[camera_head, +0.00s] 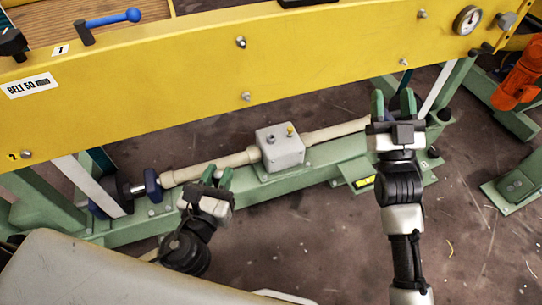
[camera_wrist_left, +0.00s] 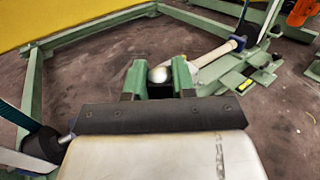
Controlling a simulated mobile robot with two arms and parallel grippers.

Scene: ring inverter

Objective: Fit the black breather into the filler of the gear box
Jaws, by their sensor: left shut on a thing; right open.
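The gear box (camera_head: 281,151) is a pale grey block in the shaft line on the green frame. Its top carries a dark round fitting (camera_head: 270,139) and a small yellow one (camera_head: 290,130); I cannot tell which is the filler. My left gripper (camera_head: 217,176) is to the left of the gear box, apart from it. It is shut on a dark piece, seemingly the black breather (camera_wrist_left: 160,91), largely hidden by the fingers. A silvery rounded shape shows above it in the left wrist view. My right gripper (camera_head: 392,103) is open and empty, right of the gear box.
A yellow beam (camera_head: 200,75) runs behind and above the gear box. Cream shaft covers (camera_head: 210,168) extend on both sides of it. Green frame rails and feet (camera_head: 515,186) stand around. Floor in front is mostly clear. An orange part (camera_head: 520,78) is at far right.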

